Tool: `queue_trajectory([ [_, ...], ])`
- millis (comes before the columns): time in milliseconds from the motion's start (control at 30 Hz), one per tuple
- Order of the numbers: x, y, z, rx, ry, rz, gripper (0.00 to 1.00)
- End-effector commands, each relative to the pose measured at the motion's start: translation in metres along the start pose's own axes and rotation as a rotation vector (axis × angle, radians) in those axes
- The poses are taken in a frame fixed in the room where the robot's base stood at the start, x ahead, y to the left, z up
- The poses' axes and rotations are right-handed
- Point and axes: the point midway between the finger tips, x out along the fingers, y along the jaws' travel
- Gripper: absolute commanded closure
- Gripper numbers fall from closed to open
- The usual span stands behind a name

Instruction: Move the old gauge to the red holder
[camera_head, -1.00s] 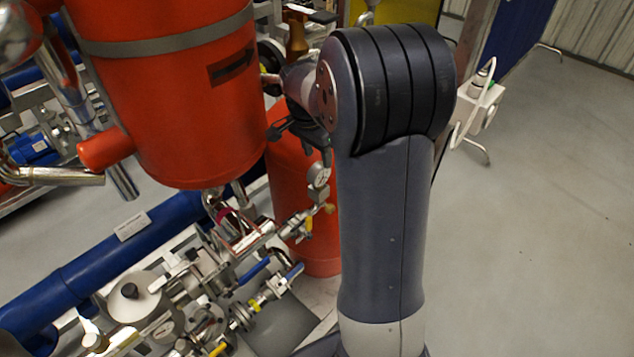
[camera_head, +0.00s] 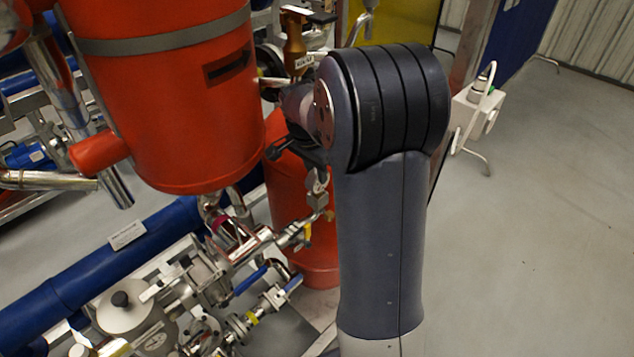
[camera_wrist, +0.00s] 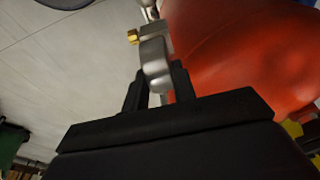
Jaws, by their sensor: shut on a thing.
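My gripper (camera_wrist: 158,82) is shut on the small silver gauge (camera_wrist: 154,60), whose round metal body sits between the two dark fingers in the wrist view. A brass fitting shows beside it, and its dial face is not seen there. In the head view my gripper (camera_head: 300,156) is beside the orange-red cylinder, and the gauge (camera_head: 317,184) shows only in part just below it, close to a pipe fitting. I cannot tell whether the gauge is still joined to that fitting. I cannot make out a red holder in either view.
A large orange-red vessel (camera_head: 165,110) hangs left of my arm. An orange-red cylinder (camera_head: 300,235) stands behind the gauge. Metal pipes and valves (camera_head: 240,270) crowd the lower left, beside a blue pipe (camera_head: 95,260). The grey floor (camera_head: 540,220) at right is open.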

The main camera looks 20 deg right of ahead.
Motion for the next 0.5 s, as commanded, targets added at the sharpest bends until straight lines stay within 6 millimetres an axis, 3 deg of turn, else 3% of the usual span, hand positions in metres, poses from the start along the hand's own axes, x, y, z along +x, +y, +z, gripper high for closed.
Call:
queue_trajectory([
  [500,-0.021,0.0,-0.004,0.0,0.001,0.0,0.88],
])
